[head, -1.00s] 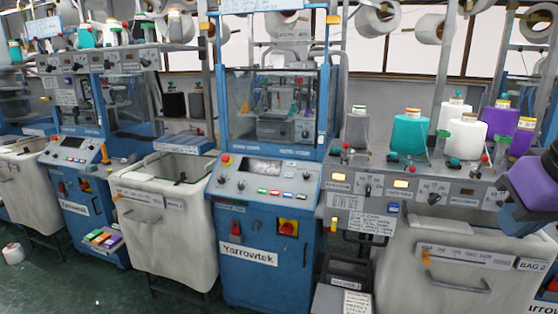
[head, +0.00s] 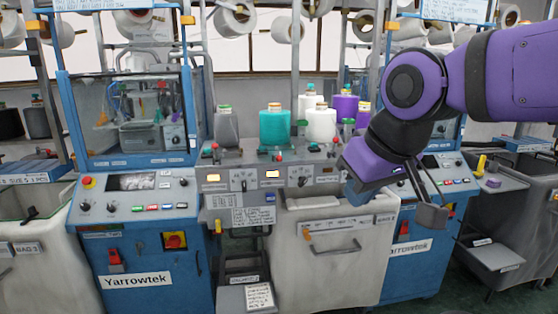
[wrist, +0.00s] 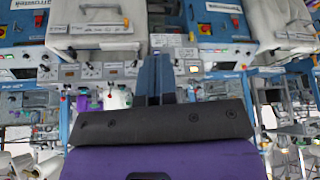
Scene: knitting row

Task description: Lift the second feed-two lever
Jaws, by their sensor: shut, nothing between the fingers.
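The grey feed panel (head: 265,185) stands between two blue machines, with lit amber displays and dark lever-like controls on its front. One dark control (head: 243,181) is left of the middle display and another (head: 302,178) is right of it. They are too small for me to read their labels or positions. My wrist hides part of the panel's right end.
Yarn cones, including a teal one (head: 274,128), stand on the panel. A white bag bin (head: 325,255) sits below it. The Yarrowtek machine (head: 145,245) is at left and another blue machine (head: 425,245) at right. A grey cart (head: 500,225) is at far right.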

